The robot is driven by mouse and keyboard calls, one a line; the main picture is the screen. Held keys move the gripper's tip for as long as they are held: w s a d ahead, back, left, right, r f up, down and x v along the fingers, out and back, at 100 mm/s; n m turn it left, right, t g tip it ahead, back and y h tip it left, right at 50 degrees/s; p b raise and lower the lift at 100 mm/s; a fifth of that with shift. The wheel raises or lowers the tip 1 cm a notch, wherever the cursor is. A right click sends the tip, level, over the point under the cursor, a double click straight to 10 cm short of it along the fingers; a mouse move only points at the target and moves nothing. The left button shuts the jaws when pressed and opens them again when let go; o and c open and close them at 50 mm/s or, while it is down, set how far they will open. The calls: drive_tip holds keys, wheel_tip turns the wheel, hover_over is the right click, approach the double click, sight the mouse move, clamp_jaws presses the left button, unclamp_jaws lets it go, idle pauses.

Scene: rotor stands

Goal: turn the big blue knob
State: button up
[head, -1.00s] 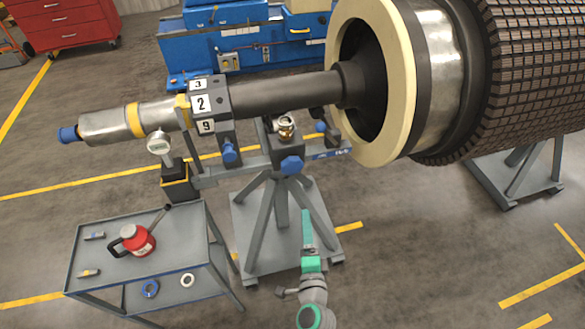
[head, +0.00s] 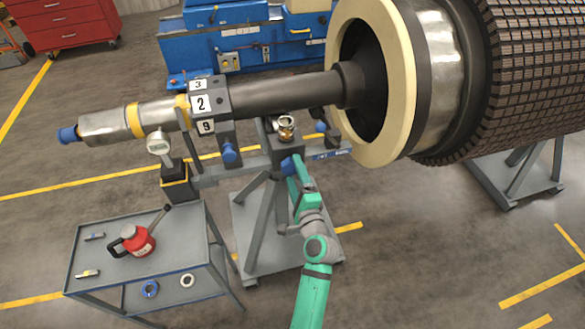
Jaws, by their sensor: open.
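The big blue knob (head: 286,166) is on the front of the grey block at the top of the rotor stand (head: 277,146). My gripper (head: 293,168) is at the knob, coming from the lower right, and covers its right part. Its jaws are open. At this size I cannot tell whether the fingers are around the knob or only in front of it, or whether they touch it.
A smaller blue knob (head: 229,153) and another (head: 321,127) flank the block. The rotor shaft (head: 285,94) runs above it. A grey cart (head: 198,222) with a red jack (head: 138,241) stands at lower left. Floor at lower right is open.

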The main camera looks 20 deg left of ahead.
drive_tip(key=shift+x, duration=1.25)
drive_tip(key=c, duration=1.1)
drive_tip(key=shift+o, duration=0.2)
drive_tip(key=shift+n, duration=0.3)
drive_tip(key=n, duration=0.3)
drive_tip(key=shift+n, duration=2.5)
